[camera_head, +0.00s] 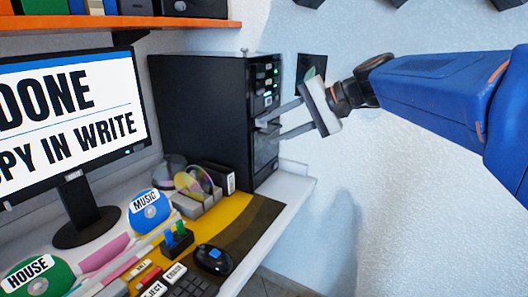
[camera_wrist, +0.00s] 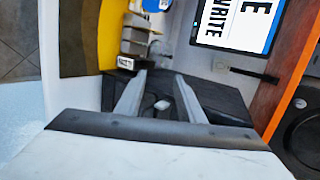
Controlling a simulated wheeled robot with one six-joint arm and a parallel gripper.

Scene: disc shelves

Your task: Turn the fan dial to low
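The black tower (camera_head: 200,105) stands at the back of the desk, with green lights and several bays on its front. In the head view my gripper (camera_head: 270,128) points at the middle of that front, its two fingers apart and their tips close to it. In the wrist view my gripper (camera_wrist: 160,85) shows its fingers spread, with a small pale grey knob-like piece (camera_wrist: 162,104) between them against the black front. It may be the fan dial. I cannot tell whether the fingers touch it, and no dial marking is readable.
A monitor (camera_head: 70,105) stands at the left under an orange shelf (camera_head: 90,22). Discs, including a blue one (camera_head: 150,211), a disc rack (camera_head: 197,203), a mouse (camera_head: 214,259) and a keyboard (camera_head: 190,287) crowd the desk. The white wall right of the tower is mostly bare.

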